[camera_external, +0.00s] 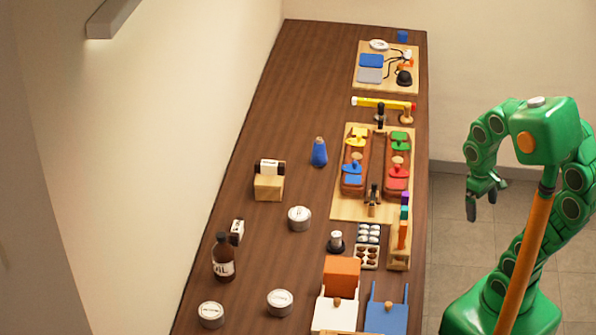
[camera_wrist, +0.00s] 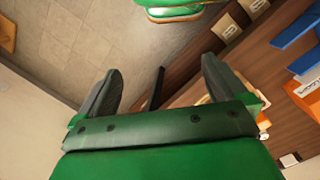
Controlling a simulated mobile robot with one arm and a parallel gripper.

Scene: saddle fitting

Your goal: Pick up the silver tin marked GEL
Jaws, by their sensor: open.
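Several round items stand on the brown table, among them three silver tins: one near the middle (camera_external: 299,218), one nearer the front (camera_external: 280,302) and one at the front left (camera_external: 211,314). Their lids carry pale labels with dark marks, too small to read, so I cannot tell which is marked GEL. My gripper (camera_external: 482,204) is open and empty, off the table's right side and well away from the tins. In the wrist view its two fingers (camera_wrist: 162,75) stand wide apart over floor and the table's side. No tin shows there.
The long table (camera_external: 290,80) carries a dark bottle (camera_external: 223,260) near the left tin, a wooden block holder (camera_external: 268,187), a blue bottle (camera_external: 319,153), a black-and-white stamp-like item (camera_external: 336,242) and a wooden board (camera_external: 345,208). Bare wood lies between the tins.

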